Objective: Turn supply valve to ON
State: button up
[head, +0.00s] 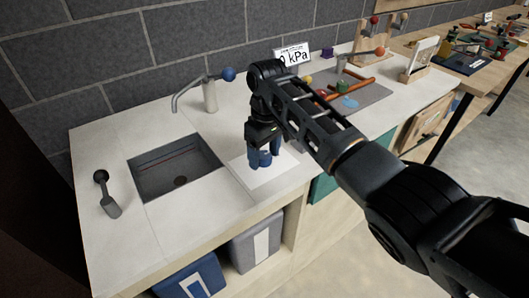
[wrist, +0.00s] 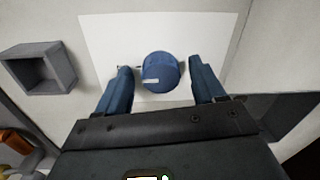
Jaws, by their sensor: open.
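A round blue knob (wrist: 160,72) with a short white mark stands on a white plate (wrist: 104,30). I take it to be the supply valve. The mark lies on the knob's near part, pointing roughly left; small lettering beside it is unreadable. In the head view the plate (head: 268,176) lies on the counter right of the sink, with the knob largely hidden between my fingers. My gripper (wrist: 160,67) is open, its blue fingers on either side of the knob with visible gaps. In the head view my gripper (head: 264,148) points down over the plate.
A kPa sign (head: 293,54) stands behind my arm. A grey box-like fitting (wrist: 38,68) is left of the plate in the wrist view.

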aim_at(265, 153)
jog(key=shift+w+d+r+b, duration=0.1)
jog(key=shift+r+b, duration=0.2)
jog(key=shift+r, duration=1.65)
jog(key=shift+w+d+r+b, duration=0.1)
jog(key=shift+r+b, duration=0.15)
jog(key=shift+r, duration=1.7)
